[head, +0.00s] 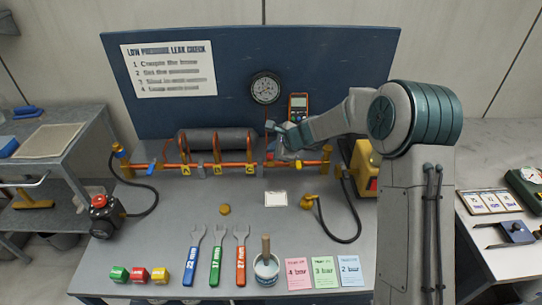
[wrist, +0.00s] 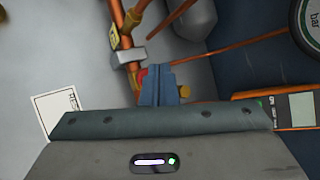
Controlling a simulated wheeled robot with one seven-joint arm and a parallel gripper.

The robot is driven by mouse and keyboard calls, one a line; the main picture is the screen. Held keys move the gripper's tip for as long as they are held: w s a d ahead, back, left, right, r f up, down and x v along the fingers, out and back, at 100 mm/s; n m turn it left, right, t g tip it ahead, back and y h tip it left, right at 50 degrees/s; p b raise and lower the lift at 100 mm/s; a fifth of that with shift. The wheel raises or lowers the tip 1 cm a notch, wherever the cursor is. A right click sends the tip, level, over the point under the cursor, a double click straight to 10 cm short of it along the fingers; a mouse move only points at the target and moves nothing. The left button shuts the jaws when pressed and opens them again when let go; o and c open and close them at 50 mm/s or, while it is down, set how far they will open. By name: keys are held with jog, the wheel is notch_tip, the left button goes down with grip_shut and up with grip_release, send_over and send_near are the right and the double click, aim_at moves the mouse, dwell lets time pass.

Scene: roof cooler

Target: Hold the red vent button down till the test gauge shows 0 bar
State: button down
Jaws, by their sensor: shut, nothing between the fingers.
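My gripper (head: 283,150) is at the right end of the copper pipe run, in front of the blue panel. In the wrist view its fingers (wrist: 158,72) are shut and empty. A small red part (wrist: 143,77), possibly the vent button, shows just left of the fingertips, partly hidden by them; I cannot tell whether they touch or press it. A round dial (head: 265,88), likely the test gauge, hangs on the panel. Its needle is too small to read. In the wrist view only the dial's edge (wrist: 308,22) with the word "bar" shows.
A grey cylinder (head: 222,141) lies behind the copper pipes. An orange meter (head: 298,104) stands right of the dial. A yellow box (head: 362,165) is partly behind my arm. Black hoses, several wrenches, a pot (head: 266,267) with a brush, and coloured cards occupy the bench (head: 180,225).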

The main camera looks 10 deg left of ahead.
jog(key=shift+f, duration=0.1)
dwell(0.6)
jog(key=shift+f+b, duration=0.3)
jog(key=shift+b, duration=0.25)
jog(key=shift+s+f+b, duration=0.1)
jog(key=shift+f+b, duration=0.4)
jog(key=shift+f, duration=0.1)
dwell(6.2)
